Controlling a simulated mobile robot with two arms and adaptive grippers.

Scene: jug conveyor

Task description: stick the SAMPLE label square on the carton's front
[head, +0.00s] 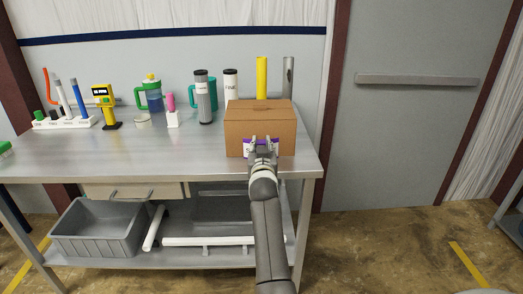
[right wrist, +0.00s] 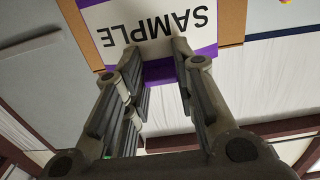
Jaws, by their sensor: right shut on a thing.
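The brown carton (head: 260,120) stands at the right end of the workbench. The SAMPLE label (head: 277,147) is white with purple bands and is in front of the lower part of the carton's front face. My right gripper (head: 263,143) is shut on the label. In the right wrist view the label (right wrist: 150,28) reads upside down between the gripper's fingers (right wrist: 155,48), with brown carton (right wrist: 231,24) showing on both sides. Its side edges look roughly parallel to the carton's. I cannot tell whether the label touches the carton. My left gripper is not in view.
Behind the carton stand a yellow post (head: 262,78) and a grey post (head: 288,77). The front left of the workbench (head: 130,155) is clear. A grey bin (head: 98,235) sits below.

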